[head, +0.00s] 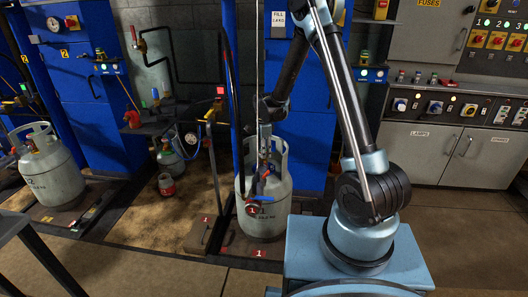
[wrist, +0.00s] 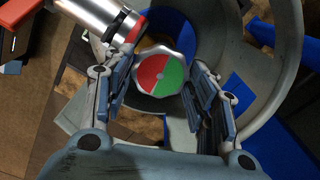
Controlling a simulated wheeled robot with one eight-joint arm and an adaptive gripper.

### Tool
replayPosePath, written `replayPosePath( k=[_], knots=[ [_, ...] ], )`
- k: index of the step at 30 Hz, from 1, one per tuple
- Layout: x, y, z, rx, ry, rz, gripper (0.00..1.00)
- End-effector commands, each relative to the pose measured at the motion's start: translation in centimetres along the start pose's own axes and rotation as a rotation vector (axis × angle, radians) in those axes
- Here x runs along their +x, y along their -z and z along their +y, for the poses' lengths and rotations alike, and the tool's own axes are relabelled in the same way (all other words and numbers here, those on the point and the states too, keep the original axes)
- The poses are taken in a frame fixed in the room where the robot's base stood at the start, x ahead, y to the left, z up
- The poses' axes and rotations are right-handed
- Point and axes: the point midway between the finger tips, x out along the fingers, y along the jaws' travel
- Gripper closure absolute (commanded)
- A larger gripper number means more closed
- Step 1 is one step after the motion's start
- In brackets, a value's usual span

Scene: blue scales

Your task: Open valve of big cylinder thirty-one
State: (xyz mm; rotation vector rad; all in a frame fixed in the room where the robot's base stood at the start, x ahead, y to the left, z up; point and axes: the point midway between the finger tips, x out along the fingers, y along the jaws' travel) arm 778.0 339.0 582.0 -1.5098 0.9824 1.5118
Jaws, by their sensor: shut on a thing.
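A large grey gas cylinder (head: 272,220) stands in the middle of the head view, its label ending in 1 and partly hidden. Its collar (wrist: 285,40) curves around the valve in the wrist view. The round valve knob (wrist: 162,70), half red and half green, sits between the two fingers of my gripper (wrist: 157,88). The gripper is shut on the knob from above, one finger on each side. In the head view my gripper (head: 264,150) reaches down inside the collar and the knob is hidden.
A silver connector with a red band (wrist: 110,20) is close beside the left finger. Another grey cylinder (head: 50,175) stands at the left. Blue cabinets (head: 305,120) are behind. The floor at the right is clear.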

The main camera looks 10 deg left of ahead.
Motion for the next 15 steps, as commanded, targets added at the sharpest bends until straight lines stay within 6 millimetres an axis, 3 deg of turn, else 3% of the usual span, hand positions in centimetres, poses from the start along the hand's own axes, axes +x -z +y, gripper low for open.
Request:
replayPosePath(
  k=[15],
  knots=[
    [-0.01,0.00,-0.22,-0.484,0.003,0.001,0.72]
  ],
)
